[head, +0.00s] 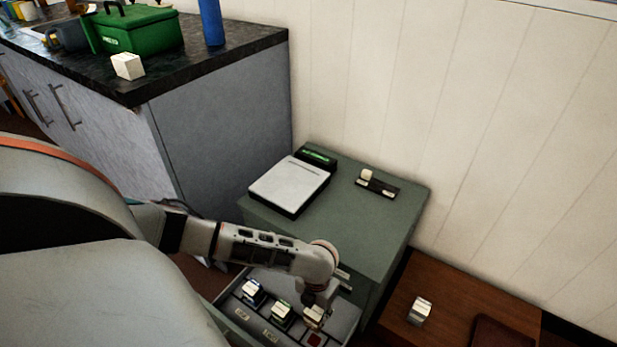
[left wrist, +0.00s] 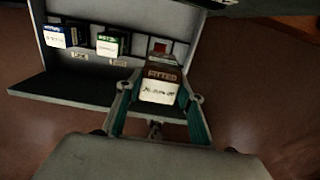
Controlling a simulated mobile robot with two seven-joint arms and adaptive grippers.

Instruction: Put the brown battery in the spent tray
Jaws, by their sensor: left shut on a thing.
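The brown battery (left wrist: 161,71) shows in the left wrist view with a brown band lettered "FITTED" and a white label. My left gripper (left wrist: 158,92) is shut on it, one finger on each side. In the head view the left gripper (head: 317,297) points down over the right part of an open drawer (head: 237,333), with the battery (head: 314,316) at its tips. A red square (head: 314,340) shows in the drawer beside it. I cannot tell whether the battery touches the drawer floor. No tray is clearly marked as spent. My right gripper is not in view.
A blue-topped battery (head: 252,291) and a green-topped battery (head: 281,311) stand in the drawer. The green cabinet (head: 350,228) above carries a scale (head: 290,186) and a small black holder (head: 377,184). A brown table (head: 450,290) at right bears a pale block (head: 420,311) and a dark flat object (head: 502,334).

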